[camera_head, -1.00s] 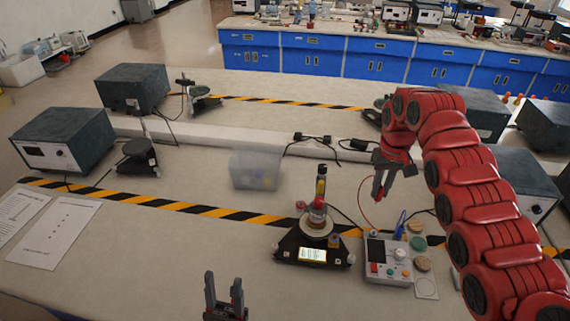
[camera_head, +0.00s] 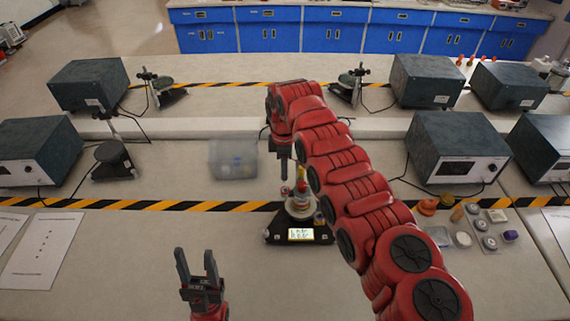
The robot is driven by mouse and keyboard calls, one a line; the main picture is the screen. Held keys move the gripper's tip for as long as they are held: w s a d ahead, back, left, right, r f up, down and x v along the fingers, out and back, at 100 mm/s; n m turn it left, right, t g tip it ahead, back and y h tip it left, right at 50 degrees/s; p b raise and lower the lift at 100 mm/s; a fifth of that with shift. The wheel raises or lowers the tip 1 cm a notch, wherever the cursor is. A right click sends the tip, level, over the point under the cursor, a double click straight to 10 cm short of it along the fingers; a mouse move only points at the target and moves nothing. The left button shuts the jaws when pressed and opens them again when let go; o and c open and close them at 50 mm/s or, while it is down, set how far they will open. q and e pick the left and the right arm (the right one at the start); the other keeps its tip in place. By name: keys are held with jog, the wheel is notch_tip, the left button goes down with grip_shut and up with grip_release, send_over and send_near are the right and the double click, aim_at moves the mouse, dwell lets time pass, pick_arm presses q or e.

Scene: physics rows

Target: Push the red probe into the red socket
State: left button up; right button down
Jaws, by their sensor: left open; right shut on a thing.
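My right gripper (camera_head: 283,153) points down just behind and left of the black scale (camera_head: 273,236). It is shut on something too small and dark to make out. I cannot pick out the red probe or the red socket. The grey meter box that showed earlier is now hidden behind my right arm. My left gripper (camera_head: 199,282) is open and empty above the near bench, its fingers pointing up in the picture.
A bottle (camera_head: 300,192) stands on the scale. A small red item (camera_head: 284,190) is beside it. A clear bin (camera_head: 233,160) stands to the left. Small parts (camera_head: 488,240) lie at right. The bench between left gripper and papers (camera_head: 42,250) is clear.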

notch_tip(320, 180, down, 2)
jog(key=shift+d+f, duration=0.1)
jog(key=shift+d, duration=0.05)
jog(key=shift+b, duration=0.9)
dwell(0.7)
jog(key=shift+f+b, duration=1.3)
jog(key=shift+f, duration=0.3)
dwell(1.9)
jog(key=shift+c, duration=2.3)
grip_release()
jog(key=shift+r, duration=0.15)
jog(key=shift+r+p, duration=0.3)
jog(key=shift+r, duration=3.3)
